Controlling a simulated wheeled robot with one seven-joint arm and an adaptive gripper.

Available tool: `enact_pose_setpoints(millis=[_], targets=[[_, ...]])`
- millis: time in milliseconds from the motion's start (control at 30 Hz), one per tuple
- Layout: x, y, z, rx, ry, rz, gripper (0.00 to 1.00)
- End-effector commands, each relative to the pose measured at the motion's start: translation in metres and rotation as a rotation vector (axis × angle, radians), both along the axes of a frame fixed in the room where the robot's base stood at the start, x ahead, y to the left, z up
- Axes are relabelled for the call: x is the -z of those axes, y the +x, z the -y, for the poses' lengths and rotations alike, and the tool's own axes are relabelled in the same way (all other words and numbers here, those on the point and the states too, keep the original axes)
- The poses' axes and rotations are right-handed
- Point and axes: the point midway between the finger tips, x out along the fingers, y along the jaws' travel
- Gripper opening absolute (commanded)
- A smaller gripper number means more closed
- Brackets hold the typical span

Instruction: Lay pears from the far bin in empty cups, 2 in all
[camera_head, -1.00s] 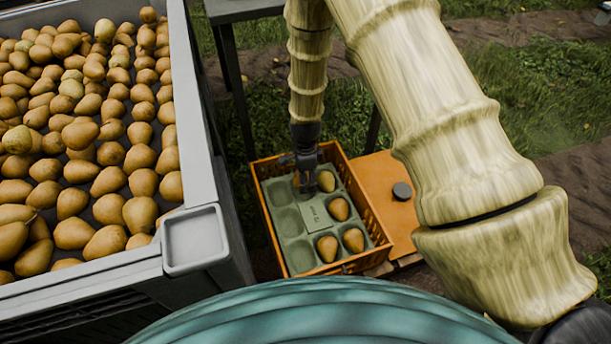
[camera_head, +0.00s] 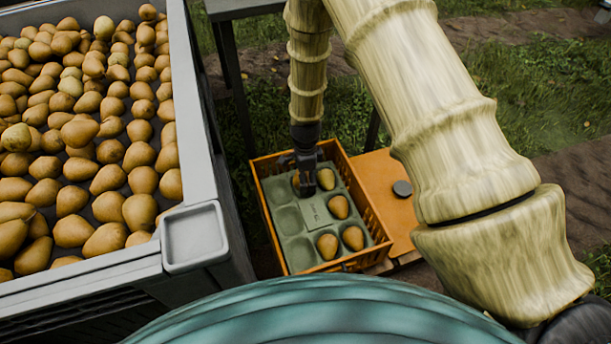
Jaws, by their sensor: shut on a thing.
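My gripper (camera_head: 306,184) points down over the far part of a grey-green cup tray (camera_head: 314,215) inside an orange crate (camera_head: 379,232). It is shut on a pear (camera_head: 296,181), which is mostly hidden behind the fingers; I cannot tell whether that pear touches its cup. Other pears lie in cups: one beside the gripper on the right (camera_head: 326,178), one below it (camera_head: 338,206), and two at the near end (camera_head: 353,237) (camera_head: 327,246). Cups along the tray's left side look empty (camera_head: 288,220) (camera_head: 300,253). A large grey bin (camera_head: 205,150) full of pears (camera_head: 80,132) stands at left.
The bin's near corner (camera_head: 194,238) stands close to the crate's left side. A dark table-like stand (camera_head: 243,10) is behind. Grass surrounds them.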

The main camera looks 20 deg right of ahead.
Motion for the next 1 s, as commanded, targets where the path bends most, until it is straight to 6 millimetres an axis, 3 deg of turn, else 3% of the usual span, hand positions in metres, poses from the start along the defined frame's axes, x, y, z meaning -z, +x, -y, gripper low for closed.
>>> enact_pose_setpoints(millis=[1000], targets=[[0.011, 0.000, 0.000, -0.001, 0.000, 0.000, 0.44]])
